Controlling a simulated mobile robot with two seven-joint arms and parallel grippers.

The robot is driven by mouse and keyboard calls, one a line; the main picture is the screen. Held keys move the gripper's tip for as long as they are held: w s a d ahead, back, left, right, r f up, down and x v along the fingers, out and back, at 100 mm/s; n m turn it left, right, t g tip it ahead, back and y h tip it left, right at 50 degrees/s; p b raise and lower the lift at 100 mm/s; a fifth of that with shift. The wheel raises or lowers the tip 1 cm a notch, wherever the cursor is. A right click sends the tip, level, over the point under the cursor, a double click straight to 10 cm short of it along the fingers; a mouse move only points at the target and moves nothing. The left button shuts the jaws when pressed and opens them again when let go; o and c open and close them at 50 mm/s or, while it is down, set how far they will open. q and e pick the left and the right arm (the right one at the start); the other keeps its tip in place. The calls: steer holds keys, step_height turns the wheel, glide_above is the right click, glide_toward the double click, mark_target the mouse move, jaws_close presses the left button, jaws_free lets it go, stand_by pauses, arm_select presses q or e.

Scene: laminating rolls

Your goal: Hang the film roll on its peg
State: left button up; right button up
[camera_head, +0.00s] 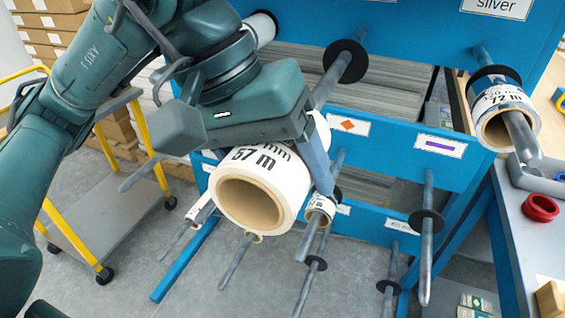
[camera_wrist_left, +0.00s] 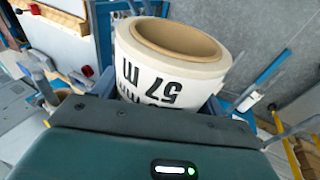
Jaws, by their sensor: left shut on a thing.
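The film roll (camera_head: 288,172), white with a brown cardboard core and "57 m" in black, is held in my left gripper (camera_head: 268,165). One finger shows along the roll's right side; the other is hidden behind it. In the left wrist view the roll (camera_wrist_left: 172,68) sits between both fingers (camera_wrist_left: 152,92), its core open and no peg visible through it. The blue rack (camera_head: 375,150) behind has several grey pegs with black discs, such as one at upper middle (camera_head: 340,70) and one at lower right (camera_head: 427,240). Which peg belongs to this roll is unclear. My right gripper is not in view.
Another roll marked "72 m" (camera_head: 497,105) hangs on a right peg. Smaller rolls, one of them here (camera_head: 320,207), hang low behind the held roll. A yellow-framed trolley (camera_head: 110,205) stands left. A grey bench (camera_head: 525,225) with a red ring (camera_head: 541,208) stands right.

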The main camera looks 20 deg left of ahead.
mark_target(334, 63)
arm_select(q)
steer(key=shift+w+r, duration=0.1)
steer(key=shift+w, duration=0.25)
steer(key=w+p, duration=0.1)
steer(key=w, duration=0.6)
steer(key=w+p, duration=0.2)
steer(key=w, duration=0.6)
steer(key=w+d+p, duration=0.1)
steer(key=w+p, duration=0.1)
steer(key=w, duration=0.6)
steer(key=shift+r, duration=0.1)
steer(key=shift+w+p, duration=0.35)
steer(key=shift+w, duration=0.8)
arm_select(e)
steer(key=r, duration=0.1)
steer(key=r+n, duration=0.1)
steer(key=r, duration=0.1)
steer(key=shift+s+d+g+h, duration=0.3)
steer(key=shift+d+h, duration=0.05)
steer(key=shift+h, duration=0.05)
arm_select(q)
steer(key=o, duration=1.2)
steer(key=shift+f, duration=0.2)
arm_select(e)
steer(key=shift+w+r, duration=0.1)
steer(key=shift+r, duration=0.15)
